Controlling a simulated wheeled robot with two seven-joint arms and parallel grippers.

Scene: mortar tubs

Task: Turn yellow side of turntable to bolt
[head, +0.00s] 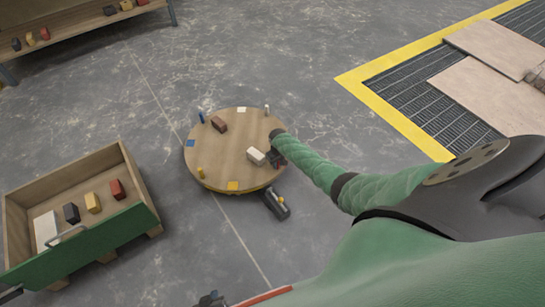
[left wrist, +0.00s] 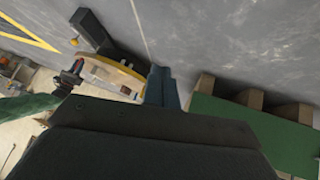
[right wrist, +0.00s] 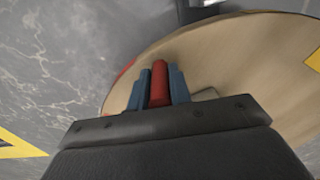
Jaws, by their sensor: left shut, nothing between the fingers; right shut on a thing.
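The round wooden turntable (head: 230,155) lies on the floor, with a yellow patch (head: 232,186) at its near edge, a blue patch (head: 190,143) at left and a white patch (head: 241,109) at the far side. A yellow peg (head: 200,173) stands left of the yellow patch. The dark bolt (head: 276,203) with a yellow knob is beside the rim, right of the yellow patch. My right gripper (head: 276,157) is at the turntable's right edge, shut on a red peg (right wrist: 159,84). My left gripper (left wrist: 162,84) is shut and empty, away from the turntable.
A brown brick (head: 219,124) and a white block (head: 256,156) lie on the turntable. A green-fronted wooden crate (head: 100,238) with several bricks stands at left. A shelf (head: 85,32) is at the back left. A yellow-edged grating (head: 405,100) with boards is at right.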

